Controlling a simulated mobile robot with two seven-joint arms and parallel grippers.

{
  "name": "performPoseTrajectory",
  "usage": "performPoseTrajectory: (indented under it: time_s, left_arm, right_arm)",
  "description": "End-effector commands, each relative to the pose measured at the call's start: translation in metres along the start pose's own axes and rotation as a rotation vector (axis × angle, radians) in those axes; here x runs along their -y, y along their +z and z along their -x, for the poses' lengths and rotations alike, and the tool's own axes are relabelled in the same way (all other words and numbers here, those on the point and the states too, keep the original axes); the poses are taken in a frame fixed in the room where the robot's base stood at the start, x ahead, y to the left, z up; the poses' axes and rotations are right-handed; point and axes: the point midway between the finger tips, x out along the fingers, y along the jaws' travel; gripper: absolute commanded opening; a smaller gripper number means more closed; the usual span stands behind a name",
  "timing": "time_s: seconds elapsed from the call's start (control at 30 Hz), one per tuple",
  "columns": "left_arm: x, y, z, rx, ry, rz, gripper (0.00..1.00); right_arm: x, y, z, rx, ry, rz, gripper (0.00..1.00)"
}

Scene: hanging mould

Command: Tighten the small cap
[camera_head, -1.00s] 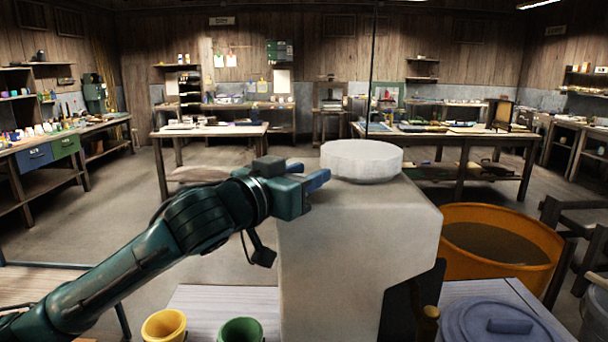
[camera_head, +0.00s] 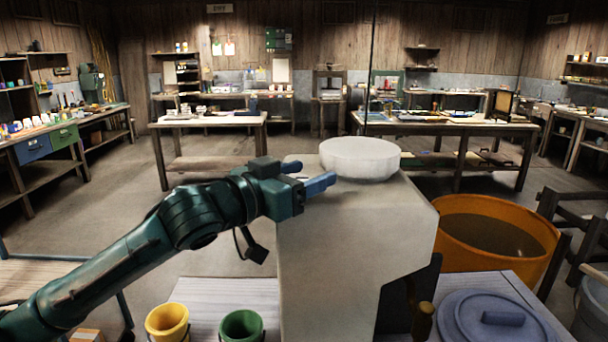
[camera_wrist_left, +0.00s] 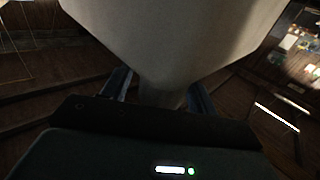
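The pale grey mould (camera_head: 345,245) stands in the middle of the head view, with a round white cap (camera_head: 360,158) on top. In the left wrist view the mould (camera_wrist_left: 175,35) fills the upper middle and tapers to a narrow pale part between the fingers. I cannot tell whether that part is the small cap. My left gripper (camera_head: 306,176) is at the mould's upper left, beside the round cap. Its two blue fingers are apart, also in the left wrist view (camera_wrist_left: 158,93). I see no clear grip on anything. My right gripper is not in view.
A yellow pot (camera_head: 167,323) and a green pot (camera_head: 241,328) stand at the lower left of the mould. A large orange tub (camera_head: 490,275) and a blue-grey lid (camera_head: 465,327) are at its right. A thin dark rod (camera_head: 371,70) rises behind the cap. Workbenches line the back.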

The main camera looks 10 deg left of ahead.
Motion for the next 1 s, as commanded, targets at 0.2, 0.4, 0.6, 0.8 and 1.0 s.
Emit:
performPoseTrajectory:
  time_s: [0.2, 0.4, 0.6, 0.8, 1.0]
  left_arm:
    - [0.000, 0.000, 0.000, 0.000, 0.000, 0.000, 0.59]
    - [0.001, 0.002, 0.015, 0.000, -0.001, -0.001, 0.59]
    - [0.000, 0.004, 0.059, 0.003, -0.003, -0.005, 0.59]
    - [0.001, 0.003, 0.102, 0.003, -0.003, -0.004, 0.59]
    - [0.001, 0.002, 0.125, 0.001, -0.003, -0.002, 0.59]
  right_arm:
    - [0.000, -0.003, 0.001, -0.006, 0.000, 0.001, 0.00]
    - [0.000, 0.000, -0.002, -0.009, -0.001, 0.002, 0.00]
    - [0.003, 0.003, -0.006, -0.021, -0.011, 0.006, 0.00]
    - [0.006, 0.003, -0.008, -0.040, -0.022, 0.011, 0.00]
    - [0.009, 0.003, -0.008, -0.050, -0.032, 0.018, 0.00]
